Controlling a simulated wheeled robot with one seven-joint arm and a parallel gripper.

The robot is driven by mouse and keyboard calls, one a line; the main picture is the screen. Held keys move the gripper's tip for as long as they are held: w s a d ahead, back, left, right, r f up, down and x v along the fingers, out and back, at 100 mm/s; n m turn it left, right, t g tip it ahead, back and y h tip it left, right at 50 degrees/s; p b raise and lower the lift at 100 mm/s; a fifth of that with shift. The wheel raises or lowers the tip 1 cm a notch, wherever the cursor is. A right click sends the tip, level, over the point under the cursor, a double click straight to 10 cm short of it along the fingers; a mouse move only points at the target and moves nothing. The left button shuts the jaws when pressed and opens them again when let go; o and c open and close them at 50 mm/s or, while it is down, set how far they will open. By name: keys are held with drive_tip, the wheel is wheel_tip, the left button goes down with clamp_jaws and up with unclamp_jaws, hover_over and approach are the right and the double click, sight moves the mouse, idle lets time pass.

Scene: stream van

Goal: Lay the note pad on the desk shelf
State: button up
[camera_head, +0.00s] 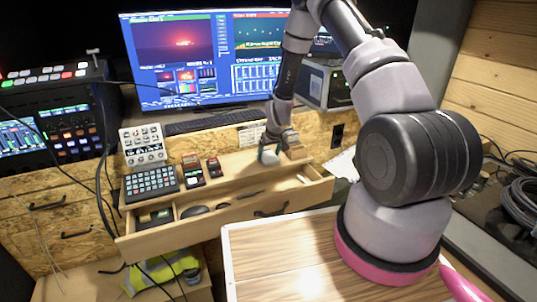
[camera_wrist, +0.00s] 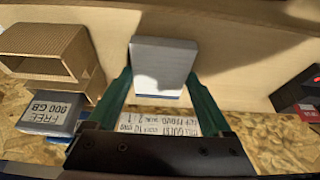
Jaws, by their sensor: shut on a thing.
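My gripper (camera_head: 271,150) is low over the wooden desk shelf (camera_head: 235,162), in front of the monitors in the head view. In the wrist view, its two green fingers (camera_wrist: 158,95) stand on either side of a grey block with a pale lower edge, which appears to be the note pad (camera_wrist: 163,62). The gripper is shut on it. In the head view a small pale part of the pad (camera_head: 269,158) shows at the fingers. Bare pale wood (camera_wrist: 230,50) lies behind the pad in the wrist view; whether the pad touches it, I cannot tell.
A cardboard sleeve (camera_wrist: 50,42) and a box labelled "FREE 900 GB" (camera_wrist: 48,112) are at left in the wrist view. A dark device (camera_wrist: 299,95) is at right. In the head view, small devices (camera_head: 193,170) stand left of my gripper, above an open drawer (camera_head: 180,232).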

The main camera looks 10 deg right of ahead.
drive_tip(key=o, duration=1.2)
drive_tip(key=shift+f, duration=0.1)
drive_tip(key=shift+c, duration=0.2)
drive_tip(key=s+d+r+m, duration=0.1)
drive_tip(key=s+r, duration=0.3)
drive_tip(key=r, duration=0.8)
drive_tip(key=s+d+r+m+t, duration=0.1)
drive_tip(key=s+r, duration=0.3)
drive_tip(key=r, duration=0.7)
drive_tip(key=s+r+m, duration=0.1)
drive_tip(key=s+r, duration=0.4)
drive_tip(key=r, duration=0.7)
drive_tip(key=s+d+r+m+t, duration=0.1)
drive_tip(key=s+r, duration=0.5)
drive_tip(key=s, duration=0.4)
drive_tip(key=s+d+r+m+y, duration=0.1)
drive_tip(key=s+r+m, duration=0.1)
drive_tip(key=s+r, duration=0.5)
drive_tip(key=s, duration=0.4)
drive_tip(key=shift+d+r+t, duration=0.15)
drive_tip(key=shift+r+t, duration=0.05)
drive_tip(key=shift+t, duration=0.2)
